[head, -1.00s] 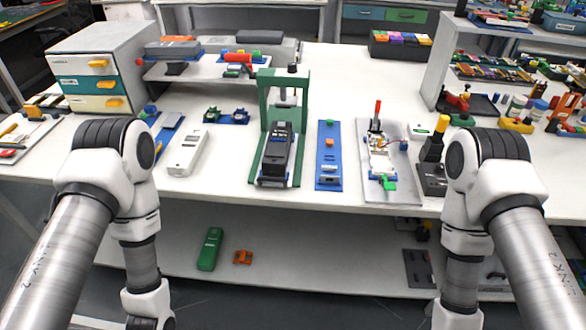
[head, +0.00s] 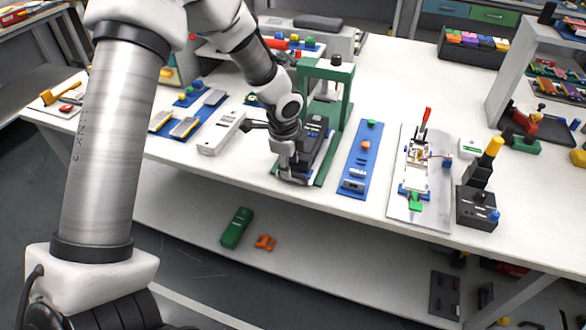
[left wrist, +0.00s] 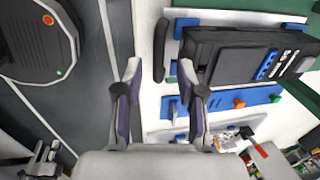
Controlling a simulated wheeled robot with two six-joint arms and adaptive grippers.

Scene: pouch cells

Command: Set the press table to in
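The press (head: 345,100) has a green upright frame. Its table carries a black block (head: 316,128) and sits at the front part of the frame in the head view. In the left wrist view the black block (left wrist: 235,50) lies to the right, over a light plate. A dark upright bar (left wrist: 160,48), seemingly the table's handle, shows between my left gripper's fingertips. My left gripper (left wrist: 160,72) is open, its fingers on either side of that bar with gaps visible. In the head view my left gripper (head: 288,176) is at the press's front.
A white device (head: 221,133) lies left of the press. A blue strip (head: 357,175) and a grey board (head: 400,208) with a red-handled clamp lie to its right. A dark box with a yellow-topped lever (head: 477,208) stands farther right. The table's front edge is close.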

